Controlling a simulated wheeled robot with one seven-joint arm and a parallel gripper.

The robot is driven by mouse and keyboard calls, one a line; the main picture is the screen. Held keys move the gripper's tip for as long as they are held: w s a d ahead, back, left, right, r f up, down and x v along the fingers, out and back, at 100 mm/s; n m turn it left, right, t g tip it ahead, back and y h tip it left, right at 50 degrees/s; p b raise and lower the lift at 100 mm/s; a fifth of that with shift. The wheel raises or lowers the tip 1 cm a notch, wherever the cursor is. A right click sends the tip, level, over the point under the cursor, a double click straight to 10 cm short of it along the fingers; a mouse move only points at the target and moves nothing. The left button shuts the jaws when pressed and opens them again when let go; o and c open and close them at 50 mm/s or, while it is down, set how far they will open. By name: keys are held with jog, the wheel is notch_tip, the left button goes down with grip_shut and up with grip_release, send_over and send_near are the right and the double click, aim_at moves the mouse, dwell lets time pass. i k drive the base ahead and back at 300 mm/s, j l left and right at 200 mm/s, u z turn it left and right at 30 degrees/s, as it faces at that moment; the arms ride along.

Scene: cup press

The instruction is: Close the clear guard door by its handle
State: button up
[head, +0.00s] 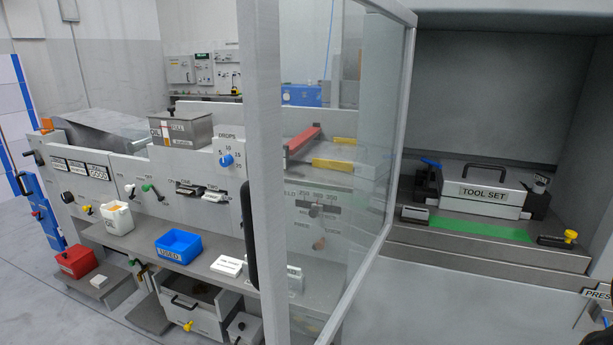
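The clear guard door (335,130) stands open in the middle of the head view, swung out toward me. It has a light grey frame and a see-through panel. A black upright bar, which looks like its handle (249,238), sits on the frame's near post. Behind the door's far side, the press opening (490,90) is uncovered. My gripper does not show in this view, so its distance from the handle cannot be told.
Inside the opening are a TOOL SET box (487,192) and a green strip (468,231). Left of the door, a long grey panel carries knobs, a blue USED bin (179,246) and a white bin (115,219). A red bin (76,261) sits lower left. Open floor (40,315) lies at the far left.

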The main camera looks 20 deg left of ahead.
aim_at(262, 197)
jog(key=j, duration=0.5)
jog(key=k+j, duration=0.15)
jog(key=j, duration=0.85)
jog(key=k+u, duration=0.05)
jog(key=k, duration=0.05)
